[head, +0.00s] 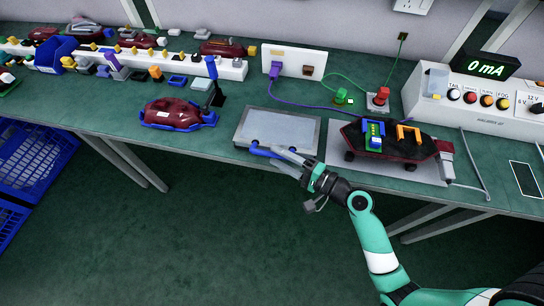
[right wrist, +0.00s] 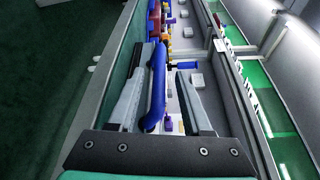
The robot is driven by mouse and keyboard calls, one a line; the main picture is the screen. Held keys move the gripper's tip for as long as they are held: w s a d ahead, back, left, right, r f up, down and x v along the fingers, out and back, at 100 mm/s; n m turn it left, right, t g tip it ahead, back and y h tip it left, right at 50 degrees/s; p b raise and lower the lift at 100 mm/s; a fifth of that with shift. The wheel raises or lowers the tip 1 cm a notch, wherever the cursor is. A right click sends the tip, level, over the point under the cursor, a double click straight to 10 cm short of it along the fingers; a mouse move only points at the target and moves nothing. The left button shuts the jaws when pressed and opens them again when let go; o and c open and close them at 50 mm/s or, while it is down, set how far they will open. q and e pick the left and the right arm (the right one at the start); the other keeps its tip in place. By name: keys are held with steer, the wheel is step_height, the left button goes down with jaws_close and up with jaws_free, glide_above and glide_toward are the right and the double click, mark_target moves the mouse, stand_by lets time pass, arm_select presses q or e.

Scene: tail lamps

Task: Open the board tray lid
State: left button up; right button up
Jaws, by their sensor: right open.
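The board tray (head: 241,125) is a shallow grey box on the green bench, left of the middle. Its lighter flat lid (head: 285,127) lies level on top and looks shut. A blue bar handle (head: 262,151) runs along the front edge; it also shows in the right wrist view (right wrist: 158,75). My right gripper (head: 284,156) is at this front edge, its fingers reaching to the handle. In the right wrist view my right gripper (right wrist: 168,68) is open, with the blue bar between its two fingers, closer to the left one. My left gripper is out of view.
A tail lamp board (head: 390,141) sits on a grey plate right of the tray. A dark red lamp (head: 175,113) in a blue holder lies to the left. A white panel (head: 294,62) stands behind, with a purple cable along the bench. A tester (head: 468,100) reads 0 mA.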

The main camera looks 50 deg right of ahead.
steer(key=shift+w+a+f, duration=0.15)
steer(key=shift+w, duration=1.1)
jaws_close()
stand_by(0.4)
